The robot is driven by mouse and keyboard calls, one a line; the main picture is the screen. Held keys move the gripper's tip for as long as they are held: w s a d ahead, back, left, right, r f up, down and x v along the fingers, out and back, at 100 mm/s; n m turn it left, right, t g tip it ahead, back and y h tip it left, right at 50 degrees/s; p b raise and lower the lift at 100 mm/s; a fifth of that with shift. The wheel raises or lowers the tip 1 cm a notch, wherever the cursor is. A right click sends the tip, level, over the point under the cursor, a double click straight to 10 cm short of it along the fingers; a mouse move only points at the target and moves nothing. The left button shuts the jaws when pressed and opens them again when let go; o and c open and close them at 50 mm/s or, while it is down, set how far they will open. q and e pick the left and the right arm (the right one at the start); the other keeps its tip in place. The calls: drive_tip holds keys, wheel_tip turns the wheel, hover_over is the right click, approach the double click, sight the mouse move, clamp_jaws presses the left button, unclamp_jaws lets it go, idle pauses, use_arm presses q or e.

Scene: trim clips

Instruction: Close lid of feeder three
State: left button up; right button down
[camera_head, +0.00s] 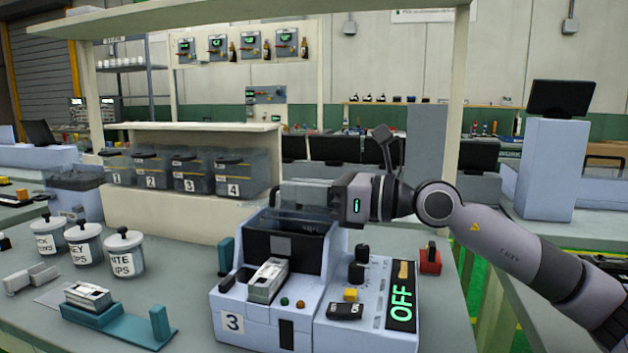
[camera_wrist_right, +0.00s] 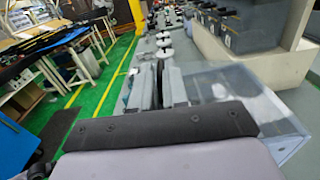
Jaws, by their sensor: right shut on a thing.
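Feeder three (camera_head: 262,320) is a pale blue machine on the bench with a "3" label on its front. A grey-white clip block (camera_head: 267,281) sits in its front slot. Its clear lid (camera_head: 308,222) stands raised above the dark opening. The lid also shows as a clear panel in the right wrist view (camera_wrist_right: 265,115). My right gripper (camera_head: 300,194) reaches in from the right, at the lid's upper edge. Its fingers (camera_wrist_right: 160,88) are shut on the lid, though the exact contact is partly hidden. My left gripper is not in view.
A control box with a lit "OFF" display (camera_head: 401,304), knobs and a yellow button adjoins the feeder. A teal stand (camera_head: 120,325) and white lidded jars (camera_head: 124,256) are at left. Numbered bins (camera_head: 240,174) stand on a shelf behind. A red switch block (camera_head: 430,261) is at right.

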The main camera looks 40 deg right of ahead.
sight(299, 211)
drive_tip(key=shift+s+a+f+b, duration=0.15)
drive_tip(key=shift+f+b, duration=0.35)
drive_tip(key=shift+f, duration=0.65)
drive_tip(key=shift+s+f, duration=0.1)
drive_tip(key=shift+f, duration=0.2)
drive_tip(key=shift+a, duration=0.15)
drive_tip(key=c, duration=1.2)
unclamp_jaws()
drive_tip(key=shift+f, duration=0.1)
drive_tip(key=shift+w+a, duration=0.15)
drive_tip(key=shift+w, duration=0.05)
drive_tip(key=shift+s, duration=0.1)
